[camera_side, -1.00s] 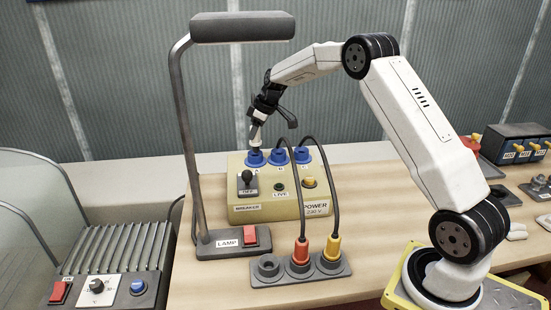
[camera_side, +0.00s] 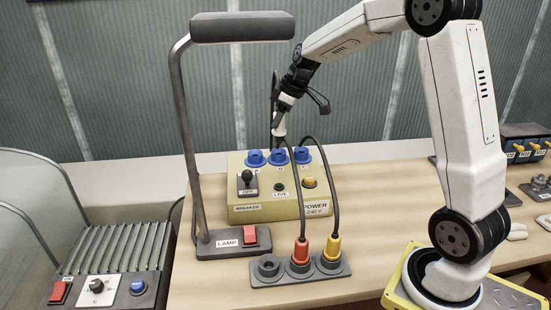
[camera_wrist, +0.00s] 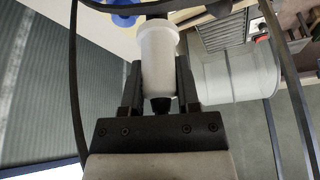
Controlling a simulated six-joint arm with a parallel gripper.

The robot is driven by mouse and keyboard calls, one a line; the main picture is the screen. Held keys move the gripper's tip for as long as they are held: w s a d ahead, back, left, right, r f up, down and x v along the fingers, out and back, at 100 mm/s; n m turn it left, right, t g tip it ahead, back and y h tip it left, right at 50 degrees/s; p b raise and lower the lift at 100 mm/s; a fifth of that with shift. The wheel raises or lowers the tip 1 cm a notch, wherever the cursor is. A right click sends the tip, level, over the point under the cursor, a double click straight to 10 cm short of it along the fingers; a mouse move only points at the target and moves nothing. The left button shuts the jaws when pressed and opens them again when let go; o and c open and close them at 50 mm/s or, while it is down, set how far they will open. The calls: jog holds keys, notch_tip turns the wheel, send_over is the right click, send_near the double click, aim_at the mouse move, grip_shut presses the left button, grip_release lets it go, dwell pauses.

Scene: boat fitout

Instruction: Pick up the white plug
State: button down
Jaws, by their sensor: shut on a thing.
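The white plug (camera_wrist: 158,60) is held between the two black fingers of my gripper (camera_wrist: 158,92) in the wrist view. In the side view the white plug (camera_side: 279,130) hangs below my gripper (camera_side: 283,112), above the blue sockets on top of the beige power box (camera_side: 265,209). I cannot tell its exact gap from the middle socket. A blue socket (camera_side: 255,158) at the left of the row is bare. A dark cable runs near my gripper.
A holder (camera_side: 267,284) in front has an empty left hole, with an orange plug (camera_side: 300,253) and a yellow plug (camera_side: 332,250) in the others. Their cables arch up beside the box. A lamp (camera_side: 242,27) on a tall post (camera_side: 188,150) stands at the left.

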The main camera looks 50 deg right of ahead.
jog(key=shift+s+a+r, duration=0.1)
jog(key=shift+s+r, duration=0.1)
jog(key=shift+s, duration=0.2)
jog(key=shift+s+a+r, duration=0.1)
jog(key=shift+s+r, duration=0.05)
jog(key=shift+s, duration=0.25)
jog(key=s+a+f+n+g, duration=0.2)
jog(key=s+a+f+n, duration=0.2)
jog(key=a+n, duration=0.2)
jog(key=s+a+f+n+g+y, duration=0.1)
jog(key=s+a+f+n, duration=0.3)
jog(key=a, duration=0.5)
jog(key=s+a+f+n+g+y, duration=0.1)
jog(key=s+a+f+n+g, duration=0.2)
jog(key=a+n, duration=0.4)
jog(key=shift+s+a+f+n, duration=0.25)
jog(key=shift+s+f+n, duration=0.25)
jog(key=shift+s+f, duration=0.4)
jog(key=shift+f, duration=0.2)
jog(key=shift+f, duration=1.3)
jog(key=shift+w+f, duration=0.1)
jog(key=shift+f, duration=2.05)
dwell(0.5)
